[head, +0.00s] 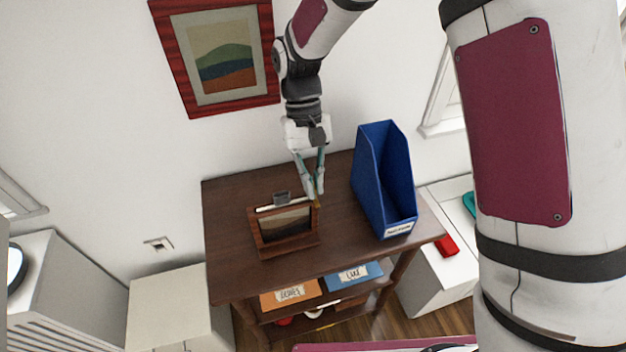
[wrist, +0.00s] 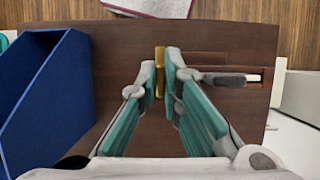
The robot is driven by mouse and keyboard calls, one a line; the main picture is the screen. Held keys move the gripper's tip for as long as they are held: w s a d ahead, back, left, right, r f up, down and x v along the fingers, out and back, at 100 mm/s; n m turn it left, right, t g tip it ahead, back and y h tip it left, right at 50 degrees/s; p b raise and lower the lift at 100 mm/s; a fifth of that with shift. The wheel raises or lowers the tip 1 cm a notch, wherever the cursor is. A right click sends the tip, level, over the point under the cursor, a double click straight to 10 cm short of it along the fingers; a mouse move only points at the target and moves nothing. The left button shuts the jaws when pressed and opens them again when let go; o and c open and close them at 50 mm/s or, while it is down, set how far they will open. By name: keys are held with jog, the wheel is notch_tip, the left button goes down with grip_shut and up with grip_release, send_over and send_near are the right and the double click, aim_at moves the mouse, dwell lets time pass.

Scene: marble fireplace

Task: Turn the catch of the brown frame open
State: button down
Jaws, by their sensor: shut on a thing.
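The brown frame (head: 259,236) stands upright on the dark wooden table, with a landscape picture in it. In the wrist view the frame (wrist: 206,57) is seen from above, to the right of the fingertips. The catch (wrist: 159,71) is a small brass-yellow piece at the frame's right end; a bit of it (head: 317,204) shows below the fingertips in the head view. My gripper (head: 315,192) points down over that end, and in the wrist view my gripper (wrist: 161,85) is shut on the catch. The fingertips hide part of it.
A blue file holder (head: 382,185) stands on the table (head: 232,205) close to the right of my gripper. A small grey piece (head: 282,198) sits at the frame's top edge. Labelled orange (head: 290,294) and blue (head: 353,275) boxes are on the shelf below. The table's left side is clear.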

dwell(0.4)
jog(key=c, duration=1.8)
grip_release()
jog(key=shift+o, duration=0.2)
jog(key=v, duration=1.2)
